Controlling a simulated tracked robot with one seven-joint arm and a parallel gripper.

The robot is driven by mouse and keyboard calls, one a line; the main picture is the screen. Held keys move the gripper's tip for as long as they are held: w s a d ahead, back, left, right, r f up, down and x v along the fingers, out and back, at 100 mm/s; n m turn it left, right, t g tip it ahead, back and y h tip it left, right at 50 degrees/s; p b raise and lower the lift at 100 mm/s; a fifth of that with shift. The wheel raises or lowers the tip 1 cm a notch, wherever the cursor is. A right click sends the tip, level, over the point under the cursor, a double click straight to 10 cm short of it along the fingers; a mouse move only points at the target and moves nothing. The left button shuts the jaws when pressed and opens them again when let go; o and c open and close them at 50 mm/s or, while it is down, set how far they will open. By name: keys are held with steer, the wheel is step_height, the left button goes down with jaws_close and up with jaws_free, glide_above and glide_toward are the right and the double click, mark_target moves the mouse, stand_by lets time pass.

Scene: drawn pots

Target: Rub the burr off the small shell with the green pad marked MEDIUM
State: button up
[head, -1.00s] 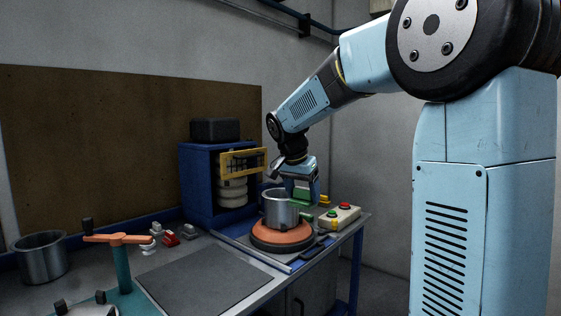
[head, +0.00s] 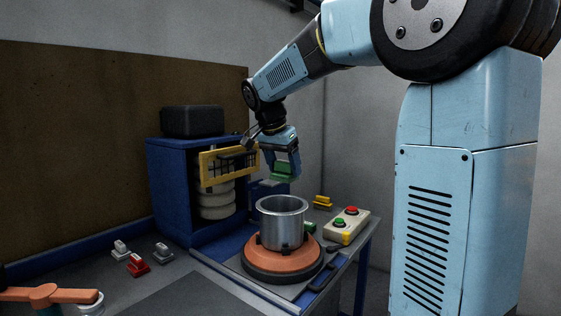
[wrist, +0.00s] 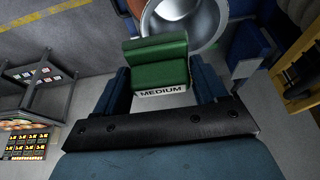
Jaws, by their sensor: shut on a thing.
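The small shell (head: 282,226) is an open metal pot standing upright on an orange and black round turntable (head: 270,261). No burr can be made out on it. My gripper (head: 282,172) is shut on the green pad (head: 284,168) and holds it above the shell, near its far rim and apart from it in the head view. In the wrist view the green pad (wrist: 157,58) sits between the jaws, with a white MEDIUM label (wrist: 162,92) on its near edge. The shell's open mouth (wrist: 190,22) shows just beyond the pad there.
A blue cabinet (head: 174,206) with a yellow-framed grille (head: 229,162) stands left of my gripper. A control box with red and green buttons (head: 346,226) is right of the shell. Small white, red and grey pieces (head: 137,264) lie at left. A dark mat (head: 195,300) lies in front.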

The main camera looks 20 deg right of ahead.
steer(key=shift+w+a+f, duration=0.1)
steer(key=shift+w+f, duration=0.05)
steer(key=shift+w, duration=0.05)
steer(key=shift+f, duration=2.3)
